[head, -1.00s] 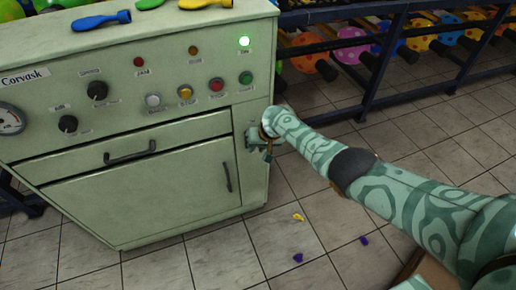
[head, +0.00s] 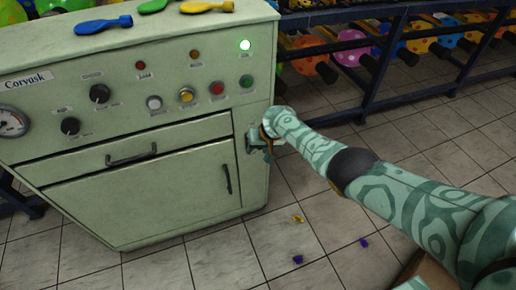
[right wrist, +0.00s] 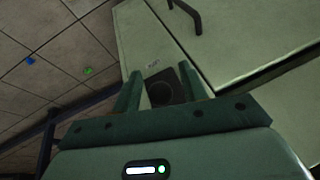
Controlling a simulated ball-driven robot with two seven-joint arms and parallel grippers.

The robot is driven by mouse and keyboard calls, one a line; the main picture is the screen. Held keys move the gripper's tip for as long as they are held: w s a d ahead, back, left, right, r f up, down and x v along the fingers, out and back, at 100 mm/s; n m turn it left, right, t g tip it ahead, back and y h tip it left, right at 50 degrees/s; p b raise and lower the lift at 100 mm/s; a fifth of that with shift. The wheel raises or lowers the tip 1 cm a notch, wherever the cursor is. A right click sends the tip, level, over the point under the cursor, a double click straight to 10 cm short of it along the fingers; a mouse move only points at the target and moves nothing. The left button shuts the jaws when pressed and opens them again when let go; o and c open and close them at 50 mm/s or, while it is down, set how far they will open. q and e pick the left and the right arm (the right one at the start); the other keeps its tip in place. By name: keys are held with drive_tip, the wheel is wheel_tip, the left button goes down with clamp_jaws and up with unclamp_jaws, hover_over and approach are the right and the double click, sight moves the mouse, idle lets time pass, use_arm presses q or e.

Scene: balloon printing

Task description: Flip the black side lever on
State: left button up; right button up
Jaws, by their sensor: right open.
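The pale green machine (head: 130,130) stands at the left of the head view, its right side facing my right arm. In the right wrist view a black square plate with a round dark part, which looks like the side lever's mount (right wrist: 162,92), sits on the machine's side. My right gripper (head: 254,139) is at that side, near its front edge. Its open fingers (right wrist: 160,74) straddle the black part in the right wrist view; I cannot tell whether they touch it. The lever's position is not clear, and my gripper hides it in the head view. My left gripper is out of view.
Deflated balloons (head: 103,24) lie on top. A dark rack (head: 370,90) stands behind. Small scraps (head: 298,259) lie on the tiled floor.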

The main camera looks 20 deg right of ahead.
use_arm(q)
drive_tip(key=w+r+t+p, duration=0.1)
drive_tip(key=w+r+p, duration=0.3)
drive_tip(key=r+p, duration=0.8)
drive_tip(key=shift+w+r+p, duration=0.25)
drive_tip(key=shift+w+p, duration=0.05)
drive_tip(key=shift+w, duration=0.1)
use_arm(e)
drive_tip(key=v, duration=1.5)
drive_tip(key=shift+r, duration=0.35)
drive_tip(key=shift+w, duration=0.1)
